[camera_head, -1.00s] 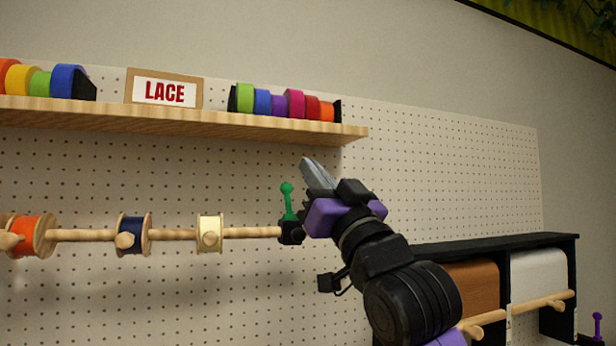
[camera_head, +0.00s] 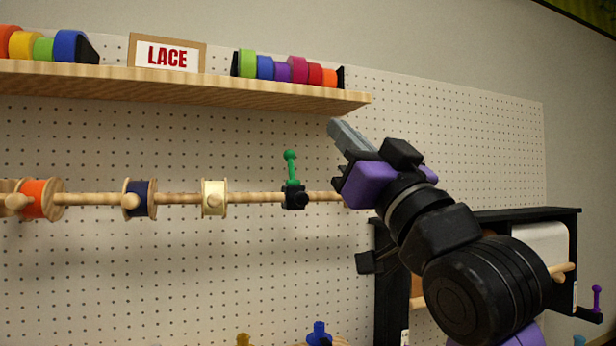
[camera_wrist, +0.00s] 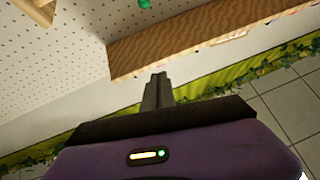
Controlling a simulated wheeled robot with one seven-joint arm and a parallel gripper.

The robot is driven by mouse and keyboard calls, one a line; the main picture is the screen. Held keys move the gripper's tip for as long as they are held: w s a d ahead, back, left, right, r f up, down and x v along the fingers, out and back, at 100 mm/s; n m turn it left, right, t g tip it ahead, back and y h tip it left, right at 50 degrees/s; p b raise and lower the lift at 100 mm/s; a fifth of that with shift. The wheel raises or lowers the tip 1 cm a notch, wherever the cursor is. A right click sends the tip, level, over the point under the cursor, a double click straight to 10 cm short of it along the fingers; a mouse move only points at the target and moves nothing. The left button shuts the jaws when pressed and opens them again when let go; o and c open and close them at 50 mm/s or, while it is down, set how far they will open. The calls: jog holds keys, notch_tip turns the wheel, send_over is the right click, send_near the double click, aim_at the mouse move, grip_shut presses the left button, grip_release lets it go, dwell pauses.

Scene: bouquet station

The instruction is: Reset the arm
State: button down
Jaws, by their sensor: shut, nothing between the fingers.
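My gripper (camera_head: 342,130) is raised in front of the pegboard in the head view, to the right of the green-handled black fitting on the rod. Its grey fingers point up and to the left, below the right end of the wooden shelf. The fingers are shut with nothing between them. In the wrist view my gripper (camera_wrist: 158,78) shows its two fingertips together, near a wooden board and apart from any held object.
A wooden shelf (camera_head: 200,85) holds coloured rolls and a LACE sign (camera_head: 167,55). Below, a rod carries an orange spool (camera_head: 38,199), a navy spool (camera_head: 141,199), a cream spool (camera_head: 215,198) and the green-handled fitting (camera_head: 291,170). A black cabinet (camera_head: 393,290) stands behind my arm.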

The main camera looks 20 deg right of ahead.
jog(key=s+d+f+m+g+h, duration=0.15)
jog(key=s+f, duration=0.25)
jog(key=f, duration=0.9)
jog(key=s+f+m+h, duration=0.1)
jog(key=s+f+h, duration=0.25)
jog(key=f, duration=0.95)
jog(key=s+d+f+m+g+h, duration=0.15)
jog(key=s+f, duration=0.35)
jog(key=f, duration=0.8)
jog(key=s+a+f+n+g+y, duration=0.1)
jog(key=s+f+g, duration=0.2)
jog(key=s+f, duration=0.8)
jog(key=s+a+f+n+g+y+b, duration=0.1)
jog(key=s+f+g, duration=0.3)
jog(key=s+f, duration=0.7)
jog(key=s+a, duration=0.1)
jog(key=s, duration=0.3)
jog(key=shift+s+a+f+g, duration=0.15)
jog(key=shift+s+f+g, duration=0.1)
jog(key=shift+f+g, duration=0.1)
